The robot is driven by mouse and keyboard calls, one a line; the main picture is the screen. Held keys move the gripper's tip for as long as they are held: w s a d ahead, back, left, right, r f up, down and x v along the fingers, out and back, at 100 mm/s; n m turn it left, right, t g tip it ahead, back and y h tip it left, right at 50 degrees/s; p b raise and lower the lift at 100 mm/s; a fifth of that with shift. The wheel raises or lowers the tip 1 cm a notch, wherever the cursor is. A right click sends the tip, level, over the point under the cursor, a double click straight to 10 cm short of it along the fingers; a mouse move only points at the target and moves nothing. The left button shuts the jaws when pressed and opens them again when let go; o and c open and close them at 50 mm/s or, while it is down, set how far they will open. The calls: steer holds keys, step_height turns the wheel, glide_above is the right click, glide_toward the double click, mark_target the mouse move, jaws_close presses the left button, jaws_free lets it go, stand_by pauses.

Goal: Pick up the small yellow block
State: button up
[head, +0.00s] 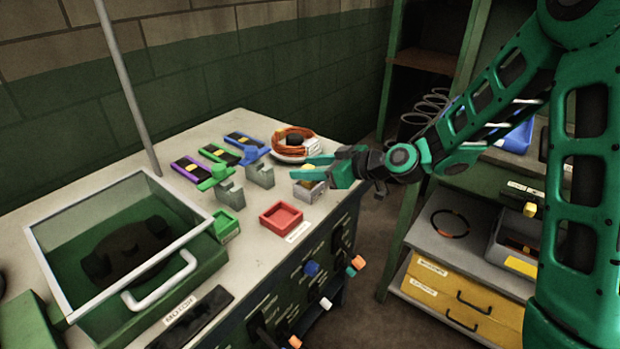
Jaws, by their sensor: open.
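A small yellow block (309,168) shows at the top of a small grey box (311,190) near the right edge of the workbench. My gripper (312,170) reaches in from the right, its green fingers open around or just above the yellow block. The fingers and the yellow block overlap in this view, so I cannot tell whether they touch. The lower part of the block is hidden by the box wall.
A red tray (281,218) and grey blocks (259,173) stand beside the box. A coil of orange cable (291,141) lies behind. A clear-lidded case (188,222) fills the bench's left. Shelving with yellow drawers (462,297) stands right.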

steer(key=c, duration=1.1)
steer(key=shift+c, duration=0.2)
steer(key=shift+r, duration=0.15)
